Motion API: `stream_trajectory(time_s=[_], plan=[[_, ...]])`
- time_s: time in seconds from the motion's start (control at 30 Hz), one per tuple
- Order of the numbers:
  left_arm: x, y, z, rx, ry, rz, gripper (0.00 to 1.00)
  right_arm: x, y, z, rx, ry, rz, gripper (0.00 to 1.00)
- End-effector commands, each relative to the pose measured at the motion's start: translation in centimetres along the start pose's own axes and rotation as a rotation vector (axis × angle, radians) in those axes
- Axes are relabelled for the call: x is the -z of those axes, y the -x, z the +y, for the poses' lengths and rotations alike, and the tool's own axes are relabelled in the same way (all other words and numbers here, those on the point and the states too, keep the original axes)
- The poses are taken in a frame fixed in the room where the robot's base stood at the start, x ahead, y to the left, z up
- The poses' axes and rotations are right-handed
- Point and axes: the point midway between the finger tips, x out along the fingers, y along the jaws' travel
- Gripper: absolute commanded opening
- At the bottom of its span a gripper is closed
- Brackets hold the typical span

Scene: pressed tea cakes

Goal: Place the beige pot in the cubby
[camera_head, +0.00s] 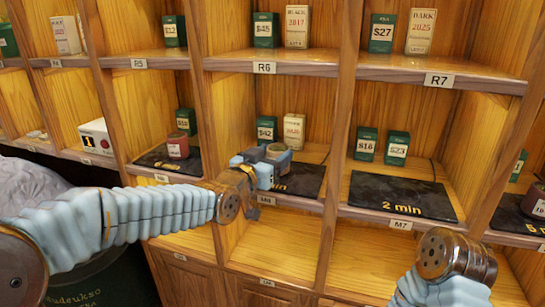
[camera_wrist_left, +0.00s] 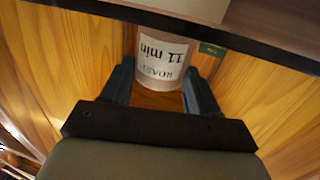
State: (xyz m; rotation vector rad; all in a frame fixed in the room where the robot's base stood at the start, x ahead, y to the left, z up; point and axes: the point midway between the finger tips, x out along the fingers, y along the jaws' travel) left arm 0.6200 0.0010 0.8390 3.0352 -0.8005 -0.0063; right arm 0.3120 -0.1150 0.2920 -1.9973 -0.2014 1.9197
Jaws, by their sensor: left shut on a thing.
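The pot (camera_head: 278,151) is between the fingers of my left gripper (camera_head: 264,164), which is shut on it. In the head view only its round rim and a little of its side show; the gripper hides the rest. In the left wrist view the pot (camera_wrist_left: 162,62) shows a pale label reading "ROAST 11 min", upside down, between the two fingertips (camera_wrist_left: 160,88). The gripper is at the front of the middle cubby, over its dark mat (camera_head: 304,180). Whether the pot touches the mat cannot be told. The gripper of my right arm, lower right, is not in view.
The cubby to the right has a "2 min" mat (camera_head: 402,196); the one to the left holds a reddish pot (camera_head: 178,146).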

Motion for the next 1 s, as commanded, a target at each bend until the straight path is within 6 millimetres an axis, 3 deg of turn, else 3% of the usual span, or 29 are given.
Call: stream_trajectory(time_s=[0.2, 0.23, 0.4, 0.67, 0.9, 1.0], plan=[[-0.4, 0.0, 0.0, 0.0, 0.0, 0.002, 0.24, 0.1, -0.5, 0.4, -0.003, -0.003, 0.003, 0.43], [-0.4, 0.0, 0.0, 0.0, 0.0, 0.001, 0.61, 0.1, -0.5, 0.4, -0.003, -0.003, 0.003, 0.43], [-0.3, 0.0, 0.0, 0.0, 0.0, 0.0, 0.85, 0.1, -0.4, 0.4, -0.003, -0.003, 0.003, 0.43], [-0.3, 0.0, 0.0, 0.0, 0.0, 0.0, 0.85, 0.1, -0.4, 0.3, -0.002, -0.002, 0.003, 0.43], [1.6, 0.1, 0.0, 0.0, 0.0, 0.0, 0.85, -0.2, 1.7, -1.1, 0.007, 0.007, -0.006, 0.43], [0.7, 3.0, -0.1, 0.001, 0.001, 0.003, 0.85, -0.1, 0.2, -0.3, 0.003, 0.003, -0.003, 0.43]])
